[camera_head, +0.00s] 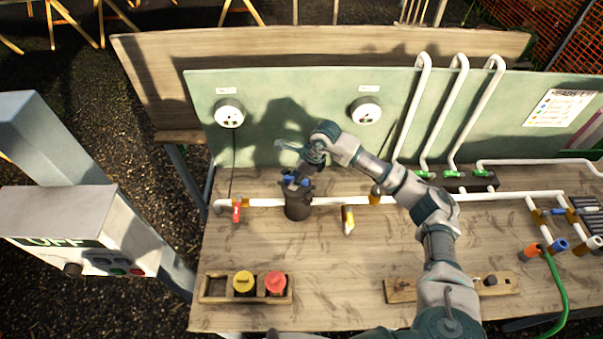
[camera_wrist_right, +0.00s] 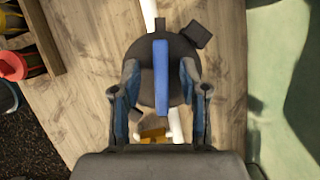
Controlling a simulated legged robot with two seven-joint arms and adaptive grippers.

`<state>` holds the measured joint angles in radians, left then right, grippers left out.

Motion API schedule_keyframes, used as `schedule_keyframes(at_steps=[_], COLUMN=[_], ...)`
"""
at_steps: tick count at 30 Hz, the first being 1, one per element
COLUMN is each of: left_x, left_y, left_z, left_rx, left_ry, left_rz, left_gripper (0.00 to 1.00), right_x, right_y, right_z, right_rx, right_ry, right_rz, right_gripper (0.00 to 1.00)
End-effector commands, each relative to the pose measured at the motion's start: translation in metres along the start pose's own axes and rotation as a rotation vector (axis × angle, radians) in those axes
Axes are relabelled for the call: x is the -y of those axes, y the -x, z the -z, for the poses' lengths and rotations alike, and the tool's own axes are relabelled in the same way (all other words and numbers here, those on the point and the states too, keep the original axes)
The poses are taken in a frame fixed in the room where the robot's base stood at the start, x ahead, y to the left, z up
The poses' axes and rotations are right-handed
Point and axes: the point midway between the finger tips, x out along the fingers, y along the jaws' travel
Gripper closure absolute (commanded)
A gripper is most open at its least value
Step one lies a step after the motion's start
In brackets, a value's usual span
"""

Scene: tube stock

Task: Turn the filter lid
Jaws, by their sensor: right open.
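The filter (camera_head: 298,206) is a dark upright cylinder in the white pipe line on the wooden bench. Its round dark lid (camera_wrist_right: 145,84) shows from above in the right wrist view, with a blue bar handle (camera_wrist_right: 161,72) across it. My right gripper (camera_head: 297,178) is over the filter top. In the right wrist view its two blue-padded fingers (camera_wrist_right: 160,88) are open, one on each side of the blue bar, with gaps between. Whether the fingertips touch the lid's rim I cannot tell. The head view partly hides the lid behind the gripper. My left gripper is not in view.
A red-handled valve (camera_head: 237,212) is left of the filter and a yellow-handled valve (camera_head: 348,220) right of it. A wooden tray (camera_head: 217,289) holds a yellow and a red cap. A green panel (camera_head: 290,100) with two gauges stands behind.

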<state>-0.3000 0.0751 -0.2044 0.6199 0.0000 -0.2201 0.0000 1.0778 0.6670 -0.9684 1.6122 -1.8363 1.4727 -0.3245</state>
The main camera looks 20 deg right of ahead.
Motion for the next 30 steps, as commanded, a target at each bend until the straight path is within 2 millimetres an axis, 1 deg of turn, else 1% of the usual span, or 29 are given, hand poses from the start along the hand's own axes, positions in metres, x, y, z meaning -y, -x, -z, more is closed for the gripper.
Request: schedule_keyframes(at_steps=[3, 4, 9, 13, 16, 18, 21, 25, 30], left_x=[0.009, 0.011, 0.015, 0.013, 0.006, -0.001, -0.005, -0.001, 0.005], left_y=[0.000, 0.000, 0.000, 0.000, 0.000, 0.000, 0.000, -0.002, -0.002], left_z=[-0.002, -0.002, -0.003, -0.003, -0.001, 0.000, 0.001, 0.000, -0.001], left_rx=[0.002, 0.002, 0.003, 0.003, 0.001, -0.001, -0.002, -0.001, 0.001], left_ry=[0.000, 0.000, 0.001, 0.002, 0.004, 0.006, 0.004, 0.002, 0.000], left_rz=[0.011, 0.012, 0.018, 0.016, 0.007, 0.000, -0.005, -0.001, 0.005], left_gripper=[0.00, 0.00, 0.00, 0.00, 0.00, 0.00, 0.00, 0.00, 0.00], right_x=[0.002, 0.002, 0.004, 0.004, 0.004, 0.003, 0.004, 0.004, 0.005], right_y=[0.001, 0.001, 0.002, 0.001, 0.001, 0.001, 0.001, 0.000, 0.000], right_z=[0.003, 0.004, 0.007, 0.008, 0.008, 0.008, 0.009, 0.009, 0.009], right_rx=[0.002, 0.003, 0.004, 0.003, -0.001, -0.005, -0.005, -0.007, -0.005], right_ry=[-0.002, -0.002, -0.004, -0.004, -0.023, -0.084, -0.213, -0.346, -0.397], right_rz=[-0.001, -0.001, -0.002, -0.003, 0.007, 0.033, 0.087, 0.142, 0.159], right_gripper=[0.56, 0.59, 1.00, 1.00, 1.00, 1.00, 1.00, 1.00, 1.00])
